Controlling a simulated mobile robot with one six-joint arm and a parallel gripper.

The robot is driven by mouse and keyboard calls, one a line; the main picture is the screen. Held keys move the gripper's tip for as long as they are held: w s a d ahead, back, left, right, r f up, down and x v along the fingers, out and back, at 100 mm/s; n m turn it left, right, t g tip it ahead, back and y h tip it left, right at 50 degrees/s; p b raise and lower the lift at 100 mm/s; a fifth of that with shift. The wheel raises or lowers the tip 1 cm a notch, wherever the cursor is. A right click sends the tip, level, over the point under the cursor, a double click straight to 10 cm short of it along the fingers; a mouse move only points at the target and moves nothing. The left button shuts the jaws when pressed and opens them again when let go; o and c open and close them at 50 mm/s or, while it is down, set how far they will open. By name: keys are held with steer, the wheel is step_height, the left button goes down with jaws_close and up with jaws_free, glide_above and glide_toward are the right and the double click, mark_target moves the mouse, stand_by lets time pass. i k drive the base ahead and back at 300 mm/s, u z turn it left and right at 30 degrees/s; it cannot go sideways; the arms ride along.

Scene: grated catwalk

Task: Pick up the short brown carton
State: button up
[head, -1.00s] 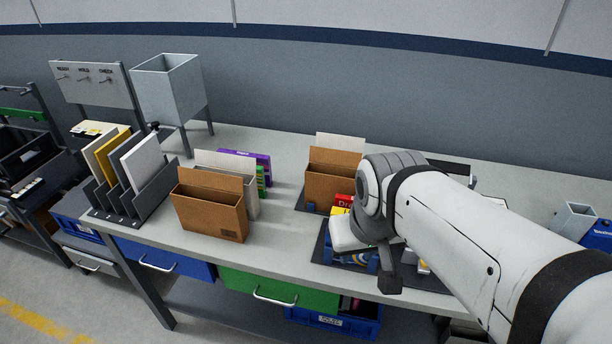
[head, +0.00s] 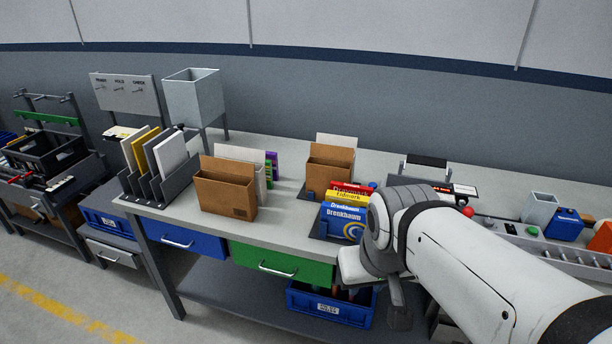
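Two brown cartons stand on the grey workbench (head: 285,225). One brown carton (head: 225,192) is wide, open-topped and left of centre, with a small dark label low on its front. The other brown carton (head: 329,172) is farther back, near the middle, on a dark base. Which of them is the short one I cannot tell for sure. My gripper (head: 372,285) is at the lower right, in front of the bench edge and apart from both cartons. Its fingers are mostly hidden by my wrist, so its opening does not show.
Red, yellow and blue boxes (head: 345,222) stand right of the cartons, beside my wrist. A dark file rack (head: 160,190) holds upright folders at the left. A grey bin (head: 193,95) rises behind it. Bare bench top lies between the two cartons.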

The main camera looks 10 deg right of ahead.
mark_target(320, 171)
steer(key=z, duration=0.15)
steer(key=i, duration=0.9)
steer(key=u, duration=0.05)
